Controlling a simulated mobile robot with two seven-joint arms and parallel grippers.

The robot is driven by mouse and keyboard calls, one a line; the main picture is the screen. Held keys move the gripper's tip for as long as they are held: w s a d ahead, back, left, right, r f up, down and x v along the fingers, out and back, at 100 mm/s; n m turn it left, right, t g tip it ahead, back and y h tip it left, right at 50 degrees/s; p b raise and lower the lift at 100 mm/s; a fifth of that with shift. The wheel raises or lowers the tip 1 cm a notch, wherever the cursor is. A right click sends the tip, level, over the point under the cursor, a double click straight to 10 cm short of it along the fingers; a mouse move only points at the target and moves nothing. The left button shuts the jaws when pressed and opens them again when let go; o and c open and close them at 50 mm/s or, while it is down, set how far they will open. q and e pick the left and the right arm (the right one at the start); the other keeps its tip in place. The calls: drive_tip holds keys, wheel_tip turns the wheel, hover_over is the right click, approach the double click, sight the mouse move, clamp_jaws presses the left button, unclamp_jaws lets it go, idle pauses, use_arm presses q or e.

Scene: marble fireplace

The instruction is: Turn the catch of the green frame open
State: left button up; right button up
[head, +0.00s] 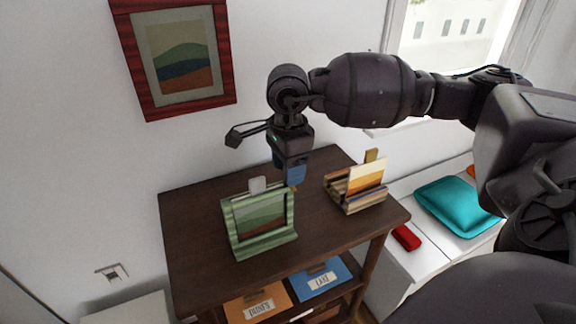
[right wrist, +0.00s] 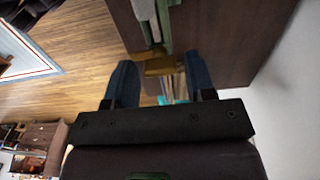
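The green frame (head: 238,245) stands upright on a dark wooden cabinet, with a picture of coloured hills in it. A light grey tab (head: 258,184) sticks up behind its top edge. My right gripper (head: 292,182) points down at the frame's top right corner, by a small brass catch (head: 293,188). In the right wrist view the brass catch (right wrist: 160,66) lies between the two blue fingertips of my gripper (right wrist: 161,80), with gaps at both sides. The green frame edge (right wrist: 165,22) is just beyond it. The gripper is open. My left gripper is out of view.
A striped wooden holder (head: 352,201) with a card stands right of the frame on the cabinet (head: 190,240). Orange (head: 258,305) and blue (head: 318,281) labelled boxes sit on the shelf below. A red-framed picture (head: 129,60) hangs on the wall. A teal cushion (head: 455,205) lies right.

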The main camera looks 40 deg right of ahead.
drive_tip(key=shift+o, duration=0.6)
drive_tip(key=shift+r, duration=0.25)
wheel_tip(320, 180, up, 10)
drive_tip(key=p, duration=0.1)
drive_tip(key=shift+r, duration=0.2)
